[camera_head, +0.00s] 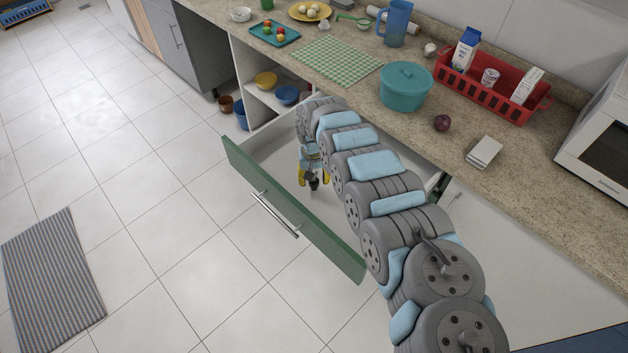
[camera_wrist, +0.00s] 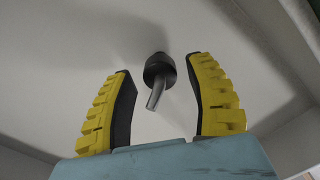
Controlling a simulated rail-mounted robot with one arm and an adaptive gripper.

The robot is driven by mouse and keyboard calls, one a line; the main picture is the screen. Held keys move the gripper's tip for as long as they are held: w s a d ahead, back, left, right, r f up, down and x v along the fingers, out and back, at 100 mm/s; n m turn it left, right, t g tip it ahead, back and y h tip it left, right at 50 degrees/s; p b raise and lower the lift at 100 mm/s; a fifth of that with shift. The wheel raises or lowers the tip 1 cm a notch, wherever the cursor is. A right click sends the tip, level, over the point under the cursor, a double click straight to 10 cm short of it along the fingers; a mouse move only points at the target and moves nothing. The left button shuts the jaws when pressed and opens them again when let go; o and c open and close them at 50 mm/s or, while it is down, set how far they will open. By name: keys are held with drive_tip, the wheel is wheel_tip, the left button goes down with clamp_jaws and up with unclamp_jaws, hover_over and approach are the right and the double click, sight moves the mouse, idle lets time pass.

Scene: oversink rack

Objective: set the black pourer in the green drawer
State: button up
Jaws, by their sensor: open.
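The green drawer (camera_head: 290,215) is pulled out, with its green front facing the floor side and its pale inside showing. My gripper (camera_head: 314,178) is inside the drawer, pointing down at its floor. The black pourer (camera_head: 314,186) is at the fingertips, small and partly hidden. In the wrist view the pourer (camera_wrist: 158,68) shows against the pale drawer floor, its dark round base and grey metal spout between the two yellow fingers. My gripper (camera_wrist: 160,68) is open, with a visible gap on both sides of the pourer.
The counter above holds a teal pot (camera_head: 405,88), a red basket (camera_head: 490,85) with cartons, a dark red onion (camera_head: 442,123) and a checked green cloth (camera_head: 323,61). An open shelf with a yellow bowl (camera_head: 266,80) and a blue bowl (camera_head: 287,94) is beside the drawer.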

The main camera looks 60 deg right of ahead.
drive_tip(key=shift+r+p, duration=1.15)
drive_tip(key=shift+r, duration=4.1)
